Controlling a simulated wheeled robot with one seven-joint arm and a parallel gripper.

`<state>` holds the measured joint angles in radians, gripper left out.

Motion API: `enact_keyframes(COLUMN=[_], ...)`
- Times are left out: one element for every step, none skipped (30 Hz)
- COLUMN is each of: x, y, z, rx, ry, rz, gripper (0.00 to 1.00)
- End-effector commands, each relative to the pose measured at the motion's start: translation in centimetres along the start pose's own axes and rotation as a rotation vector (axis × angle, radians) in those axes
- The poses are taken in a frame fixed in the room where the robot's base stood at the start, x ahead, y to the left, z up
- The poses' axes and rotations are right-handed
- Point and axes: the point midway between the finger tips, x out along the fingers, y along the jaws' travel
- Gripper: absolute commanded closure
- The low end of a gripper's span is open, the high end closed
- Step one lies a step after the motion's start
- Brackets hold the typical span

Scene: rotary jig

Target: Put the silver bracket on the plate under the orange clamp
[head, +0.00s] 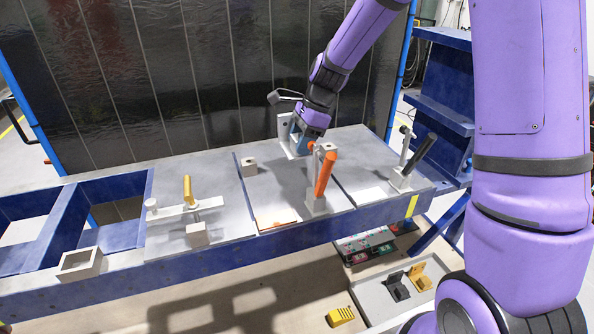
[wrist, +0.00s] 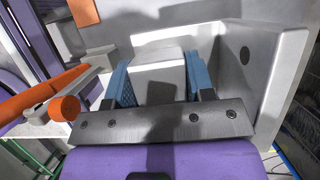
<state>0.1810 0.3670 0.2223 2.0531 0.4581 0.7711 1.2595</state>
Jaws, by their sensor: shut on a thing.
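The silver bracket (head: 284,126) has an upright wall with a round hole and stands at the back of the middle grey plate (head: 265,185). In the wrist view its wall (wrist: 268,75) rises on the right. My gripper (head: 299,143) is behind the orange clamp; in the wrist view its blue fingers (wrist: 158,82) are shut on a block-like part of the bracket between them. Whether the bracket touches the plate is hard to tell. The orange clamp (head: 325,174) stands at the plate's front right, its handle upright; its handle shows at the left of the wrist view (wrist: 38,95).
A yellow-handled clamp (head: 188,190) stands on the left plate. A black-handled clamp (head: 423,148) stands on the right plate. A small block (head: 249,166) sits at the middle plate's left edge. An orange patch (head: 277,221) lies at its front. The plate's centre is clear.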

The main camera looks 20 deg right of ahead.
Motion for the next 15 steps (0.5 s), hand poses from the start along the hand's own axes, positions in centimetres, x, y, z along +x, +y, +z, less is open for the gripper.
enact_keyframes(x=[0.9,1.4,2.1,2.5,3.0,3.4,3.7,4.0,4.3,4.4,4.5,4.7,4.8,5.0,5.4], y=[0.1,0.1,0.1,0.1,0.1,0.1,0.0,0.0,0.0,0.0,0.0,0.0,0.0,0.0,0.1], z=[-0.5,-0.7,-0.9,-1.1,-1.3,-1.4,-1.6,-1.7,-1.8,-1.9,-1.9,-2.0,-2.0,-2.1,-2.3], rx=[0.003,0.002,0.002,0.002,0.002,0.001,0.001,0.001,0.0,0.0,0.0,0.0,0.0,0.0,0.001], ry=[-0.001,-0.001,-0.001,-0.001,-0.001,-0.001,-0.001,0.0,-0.001,0.0,0.0,0.0,0.0,0.0,0.0], rz=[0.005,0.004,0.004,0.004,0.003,0.003,0.002,0.002,0.002,0.001,0.001,0.0,0.0,0.001,0.002], gripper=[0.91,0.91,0.91,0.91,0.91,0.91,0.91,0.91,0.91,0.91,0.91,0.91,0.91,0.91,0.91])
